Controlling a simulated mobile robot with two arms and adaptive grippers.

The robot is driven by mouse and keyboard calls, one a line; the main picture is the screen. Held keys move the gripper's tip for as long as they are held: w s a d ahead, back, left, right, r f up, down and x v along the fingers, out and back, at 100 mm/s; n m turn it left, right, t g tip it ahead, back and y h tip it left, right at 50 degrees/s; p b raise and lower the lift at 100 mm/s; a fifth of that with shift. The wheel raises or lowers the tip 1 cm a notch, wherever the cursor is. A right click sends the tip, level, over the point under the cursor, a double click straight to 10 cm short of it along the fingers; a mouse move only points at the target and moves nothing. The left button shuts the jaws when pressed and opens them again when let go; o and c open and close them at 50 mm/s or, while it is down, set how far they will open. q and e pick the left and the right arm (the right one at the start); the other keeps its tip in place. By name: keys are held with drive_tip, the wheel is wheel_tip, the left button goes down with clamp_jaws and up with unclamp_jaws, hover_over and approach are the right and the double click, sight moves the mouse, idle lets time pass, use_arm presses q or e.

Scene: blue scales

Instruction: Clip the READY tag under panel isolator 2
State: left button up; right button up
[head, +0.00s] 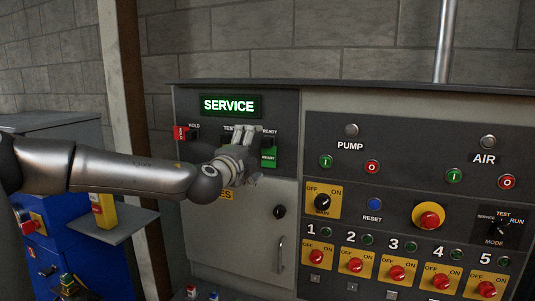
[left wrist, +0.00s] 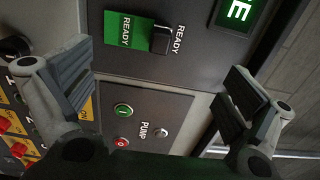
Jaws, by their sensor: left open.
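The green READY tag (head: 269,158) hangs on the panel at its black READY holder (head: 269,143). In the left wrist view the tag (left wrist: 124,31) and holder (left wrist: 160,39) show beyond the fingers. My left gripper (head: 245,131) is open and empty, in front of the panel just left of the tag; its fingers (left wrist: 160,95) are wide apart in the wrist view. It hides most of the TEST position. Panel isolator 2 (head: 355,265) is a red knob on a yellow plate at the lower panel, with a small square fitting (head: 352,287) below it. My right gripper is out of view.
A red tag (head: 180,132) hangs at HOLD. Other isolators flank number 2. A MAIN switch (head: 322,202), blue RESET button (head: 375,204) and red emergency button (head: 429,218) protrude above. A door handle (head: 281,255) juts out at the lower left.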

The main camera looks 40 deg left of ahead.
sight(265, 145)
use_arm(q)
drive_tip(key=b+x, duration=0.1)
drive_tip(key=x, duration=0.2)
drive_tip(key=b+x, duration=0.1)
drive_tip(key=x, duration=0.3)
drive_tip(key=shift+w+a+f, duration=0.1)
drive_tip(key=shift+w+f, duration=0.15)
drive_tip(key=shift+w, duration=0.1)
drive_tip(key=shift+w+a+r+b, duration=0.15)
drive_tip(key=shift+w+b, duration=0.15)
drive_tip(key=shift+w, duration=0.3)
drive_tip(key=shift+f+b, duration=0.7)
drive_tip(key=shift+b, duration=0.25)
drive_tip(key=shift+b, duration=0.35)
idle(0.3)
